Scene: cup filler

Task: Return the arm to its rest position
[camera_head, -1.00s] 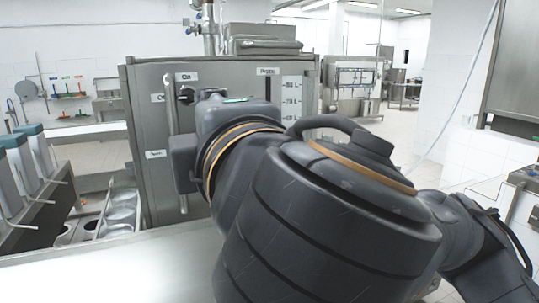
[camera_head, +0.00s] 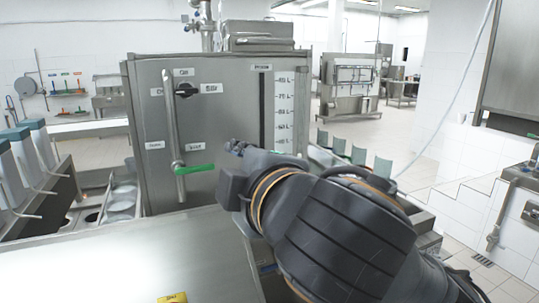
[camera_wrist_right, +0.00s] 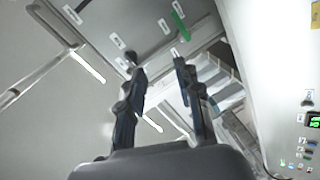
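My right arm reaches in from the lower right of the head view. Its gripper (camera_head: 240,148) is mostly hidden behind my own wrist, in front of the lower part of the steel filler cabinet (camera_head: 225,115). In the right wrist view the two dark fingers of the right gripper (camera_wrist_right: 155,58) stand apart with nothing between them. The cabinet has a black knob (camera_head: 187,90) and a vertical pipe with a green lever (camera_head: 195,169). The green lever also shows in the right wrist view (camera_wrist_right: 181,24), beyond the fingertips. My left gripper is not in view.
A steel worktop (camera_head: 110,262) lies in front of the cabinet. Teal-topped dispensers (camera_head: 40,145) stand at the left, beside a tray of round metal cups (camera_head: 122,198). More teal-topped parts (camera_head: 360,156) stand right of the cabinet. A tiled wall (camera_head: 470,165) is at the right.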

